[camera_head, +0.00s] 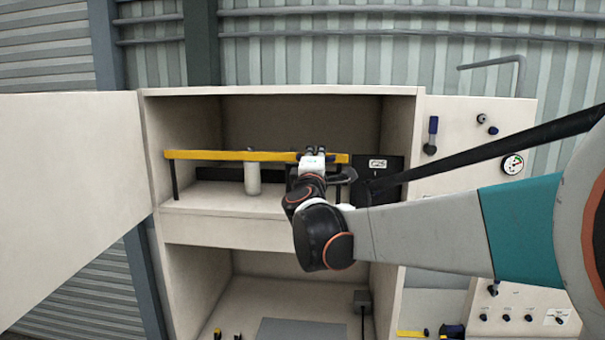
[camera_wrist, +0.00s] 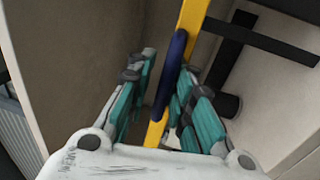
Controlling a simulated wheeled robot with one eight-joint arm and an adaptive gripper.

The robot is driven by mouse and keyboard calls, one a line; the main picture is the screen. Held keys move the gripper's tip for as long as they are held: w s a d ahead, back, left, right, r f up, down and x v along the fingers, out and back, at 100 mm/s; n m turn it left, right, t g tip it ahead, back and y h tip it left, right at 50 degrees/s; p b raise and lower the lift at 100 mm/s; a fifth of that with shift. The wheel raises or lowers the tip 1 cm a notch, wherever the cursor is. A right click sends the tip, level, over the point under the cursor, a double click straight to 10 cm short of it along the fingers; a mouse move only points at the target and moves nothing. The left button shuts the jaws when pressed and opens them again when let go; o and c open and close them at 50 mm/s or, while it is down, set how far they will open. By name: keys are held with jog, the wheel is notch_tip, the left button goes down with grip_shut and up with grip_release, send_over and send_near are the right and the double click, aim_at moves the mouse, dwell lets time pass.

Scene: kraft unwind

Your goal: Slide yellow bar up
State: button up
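The yellow bar (camera_head: 222,155) runs level across the upper compartment of the cabinet, held on dark supports. In the wrist view the yellow bar (camera_wrist: 192,18) passes between my fingers and carries a dark blue grip section (camera_wrist: 171,70). My gripper (camera_head: 315,155) is at the bar's right part and hides a piece of it. In the wrist view my gripper (camera_wrist: 166,75) is open, with one teal finger on each side of the bar. A gap shows between the left finger and the blue section. The right finger is close beside it; contact cannot be told.
A pale cylinder (camera_head: 252,178) stands behind or below the bar, left of my gripper. A black panel (camera_head: 381,174) is at the compartment's right. The cabinet side walls and shelf edge (camera_head: 225,233) bound the space. An open door (camera_head: 70,190) stands left.

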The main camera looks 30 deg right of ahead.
jog(key=shift+s+f, duration=0.1)
jog(key=v, duration=1.2)
jog(key=shift+f, duration=0.1)
